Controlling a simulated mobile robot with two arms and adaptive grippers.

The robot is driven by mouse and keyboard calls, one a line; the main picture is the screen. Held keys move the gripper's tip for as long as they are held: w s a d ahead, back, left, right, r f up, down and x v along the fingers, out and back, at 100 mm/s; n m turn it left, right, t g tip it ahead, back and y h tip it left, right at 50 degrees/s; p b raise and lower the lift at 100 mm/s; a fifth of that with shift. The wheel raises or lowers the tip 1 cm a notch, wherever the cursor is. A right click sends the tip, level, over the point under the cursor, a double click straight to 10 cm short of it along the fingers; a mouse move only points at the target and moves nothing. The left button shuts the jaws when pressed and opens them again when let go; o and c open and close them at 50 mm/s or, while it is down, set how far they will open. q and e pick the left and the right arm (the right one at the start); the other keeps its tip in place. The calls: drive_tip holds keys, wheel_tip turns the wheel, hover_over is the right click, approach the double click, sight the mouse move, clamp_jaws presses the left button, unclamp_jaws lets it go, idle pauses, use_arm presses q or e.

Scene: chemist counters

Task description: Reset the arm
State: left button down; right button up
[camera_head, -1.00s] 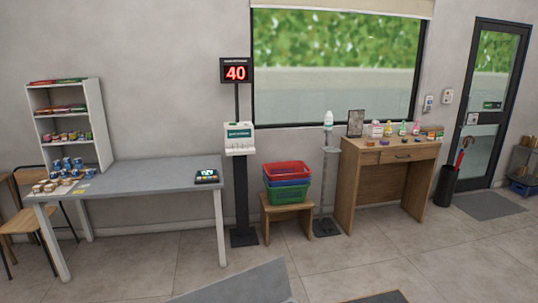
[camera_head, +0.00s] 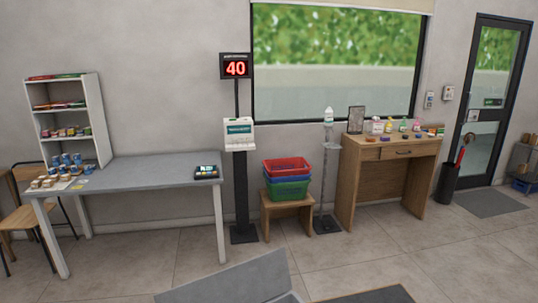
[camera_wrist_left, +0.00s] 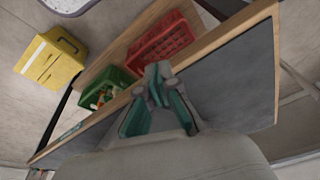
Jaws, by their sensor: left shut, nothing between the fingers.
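My left gripper (camera_wrist_left: 157,78) shows in the left wrist view, its teal-padded fingers shut with nothing between them. It is beside a wood-edged board or counter with a dark grey face (camera_wrist_left: 228,85), which looks tilted in this view. I cannot tell whether the gripper touches it. A green basket (camera_wrist_left: 105,92) with small items inside and a red basket (camera_wrist_left: 160,48) appear beyond the fingers. Neither gripper shows in the head view, and my right gripper is not in view.
In the head view a grey table (camera_head: 150,170), a stool (camera_head: 286,205) with stacked baskets, a display stand (camera_head: 240,190) and a wooden desk (camera_head: 390,153) line the wall.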

use_arm(q)
drive_tip(key=s+f+g+b, duration=0.1)
drive_tip(key=s+f+b, duration=0.15)
drive_tip(key=f, duration=0.75)
drive_tip(key=s+f+b, duration=0.1)
drive_tip(key=s+f, duration=0.2)
drive_tip(key=f, duration=0.6)
drive_tip(key=s+a+f+b, duration=0.3)
drive_tip(key=s+f, duration=1.1)
drive_tip(key=shift+a+f+g, duration=0.15)
drive_tip(key=shift+g, duration=0.25)
